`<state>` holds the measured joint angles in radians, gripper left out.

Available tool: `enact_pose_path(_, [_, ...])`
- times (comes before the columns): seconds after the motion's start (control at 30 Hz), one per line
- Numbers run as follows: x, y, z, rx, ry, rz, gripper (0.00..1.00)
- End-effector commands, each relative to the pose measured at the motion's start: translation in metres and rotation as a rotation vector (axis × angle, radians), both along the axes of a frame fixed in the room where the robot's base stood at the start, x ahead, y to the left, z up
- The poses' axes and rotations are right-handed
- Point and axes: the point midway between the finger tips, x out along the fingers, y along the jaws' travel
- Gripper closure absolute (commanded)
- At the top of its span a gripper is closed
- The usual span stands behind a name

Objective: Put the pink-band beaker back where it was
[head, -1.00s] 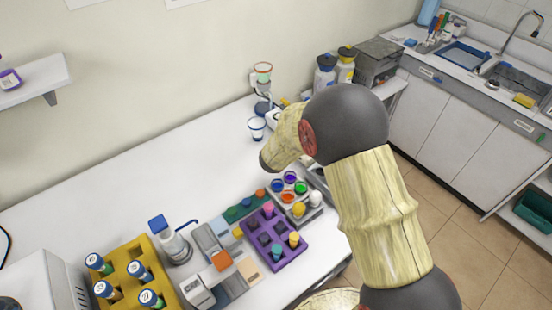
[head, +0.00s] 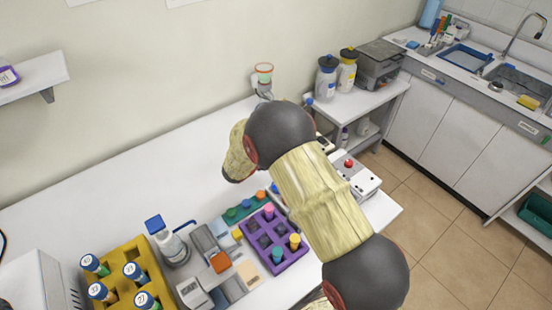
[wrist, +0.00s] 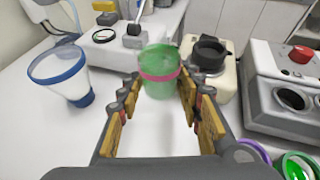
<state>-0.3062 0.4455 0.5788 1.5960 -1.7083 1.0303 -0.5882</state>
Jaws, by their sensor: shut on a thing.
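The pink-band beaker (wrist: 160,84) is in the middle of the wrist view. It looks translucent green with a pink band around it and is about upright. My gripper (wrist: 157,94) is shut on it, with one yellow-padded finger at each side. Whether its base touches the white table cannot be told. A beaker with blue bands (wrist: 62,76) stands on the table to the left, apart from it. In the head view my arm hides the gripper and both beakers.
A hot-plate-like device with a black ring (wrist: 208,54) stands just right of the beaker. A grey box with a red button (wrist: 300,54) is farther right. Purple (head: 283,262) and yellow (head: 128,250) racks hold vials. The table's left back is clear.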

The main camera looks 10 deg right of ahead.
Motion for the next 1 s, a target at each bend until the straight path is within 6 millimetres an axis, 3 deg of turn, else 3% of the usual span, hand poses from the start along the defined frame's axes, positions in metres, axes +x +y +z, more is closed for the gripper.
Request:
enact_pose_path(0.33, [0.002,0.019,-0.023,-0.001,-0.002,0.001,0.91])
enact_pose_path(0.57, [0.002,0.020,-0.054,-0.001,0.000,0.000,0.91])
enact_pose_path(0.97, [0.002,0.020,-0.058,0.000,-0.001,0.000,0.91])
enact_pose_path(1.0, [0.002,0.020,-0.057,-0.001,-0.001,0.000,0.62])
